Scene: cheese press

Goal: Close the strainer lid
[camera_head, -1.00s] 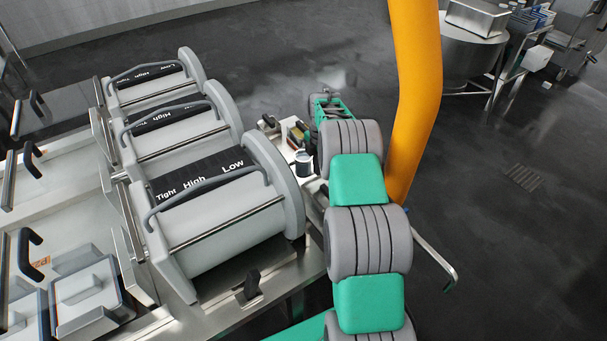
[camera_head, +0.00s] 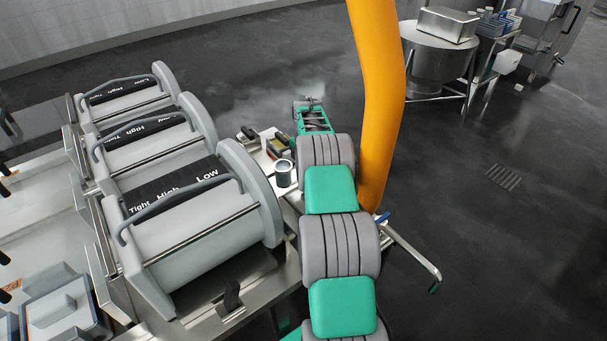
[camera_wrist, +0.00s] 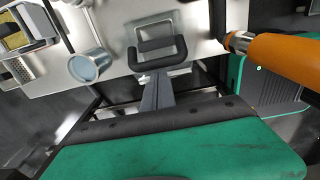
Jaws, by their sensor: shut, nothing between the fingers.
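I cannot tell for sure which part is the strainer lid. In the wrist view, a perforated metal container (camera_wrist: 20,70) sits at the left edge, partly cut off. My gripper (camera_wrist: 157,82) is shut and empty, with its fingers just below a black U-shaped handle (camera_wrist: 155,50) on a pale metal surface. I cannot tell whether they touch it. A metal cup (camera_wrist: 88,65) is left of the fingers. In the head view, my arm reaches away past a small cart top (camera_head: 291,190); the fingertips are too small to make out.
Large grey drums (camera_head: 200,225) with curved handles and black bands marked Tight, High and Low stand left of my arm. An orange tube (camera_head: 375,90) rises close to its right. A metal rail (camera_head: 415,255) juts out there. Open floor (camera_head: 450,180) lies further right.

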